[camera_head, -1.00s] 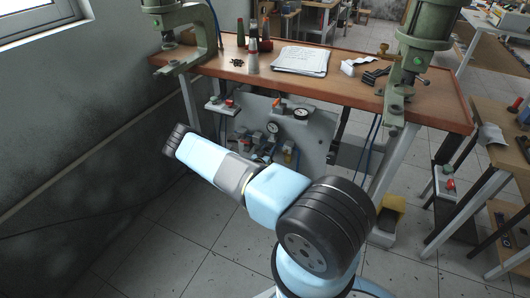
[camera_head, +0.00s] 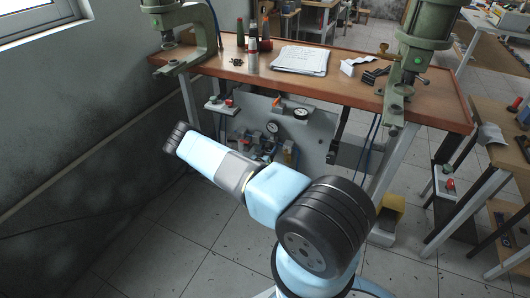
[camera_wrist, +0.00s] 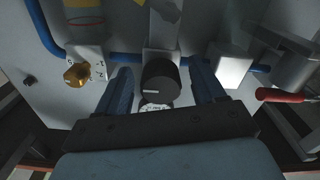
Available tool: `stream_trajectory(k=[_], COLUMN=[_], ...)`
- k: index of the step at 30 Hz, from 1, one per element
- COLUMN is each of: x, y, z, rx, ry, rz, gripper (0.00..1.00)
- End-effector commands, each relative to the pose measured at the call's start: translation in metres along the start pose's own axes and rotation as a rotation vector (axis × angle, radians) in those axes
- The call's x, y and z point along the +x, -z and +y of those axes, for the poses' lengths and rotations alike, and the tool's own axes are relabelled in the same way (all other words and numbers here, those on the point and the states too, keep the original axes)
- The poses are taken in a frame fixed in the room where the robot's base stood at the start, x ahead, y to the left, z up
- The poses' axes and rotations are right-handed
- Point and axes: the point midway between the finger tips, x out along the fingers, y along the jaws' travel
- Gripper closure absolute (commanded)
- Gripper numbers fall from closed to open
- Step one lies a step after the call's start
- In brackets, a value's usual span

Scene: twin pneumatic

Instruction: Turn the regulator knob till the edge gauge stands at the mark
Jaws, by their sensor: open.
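The black round regulator knob (camera_wrist: 160,84) with a white line shows in the wrist view, below a pale block on the panel. My gripper (camera_wrist: 163,88) is open, with one blue finger on each side of the knob. A gap shows between the knob and each finger. In the head view my arm hides the gripper and the knob. The edge gauge (camera_head: 301,113) is a round white dial below the bench's front edge. Its needle and mark are too small to read. A second dial (camera_head: 272,127) sits on the panel to its left.
The grey panel (camera_head: 318,135) under the bench (camera_head: 340,92) carries several fittings. In the wrist view a brass fitting (camera_wrist: 77,75) stands left of my gripper. A white block (camera_wrist: 234,67) and a red lever (camera_wrist: 279,95) are at the right, with blue hoses nearby.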

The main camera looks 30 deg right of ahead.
Motion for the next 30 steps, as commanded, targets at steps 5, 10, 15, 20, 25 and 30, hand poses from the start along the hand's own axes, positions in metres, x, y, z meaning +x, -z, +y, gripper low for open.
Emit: stream_trajectory(k=[5, 10, 15, 20, 25, 30], x=[-0.012, -0.041, -0.075, -0.105, -0.127, -0.137], y=[0.0, -0.001, -0.001, -0.001, -0.002, -0.002], z=[-0.001, -0.001, -0.001, -0.001, 0.0, 0.0], rx=[0.001, -0.001, 0.0, -0.001, -0.001, -0.001], ry=[0.0, 0.001, 0.002, 0.002, 0.0, 0.001], rz=[0.0, -0.001, -0.001, -0.001, -0.002, 0.0], gripper=[0.31, 0.31, 0.31, 0.31, 0.31, 0.31])
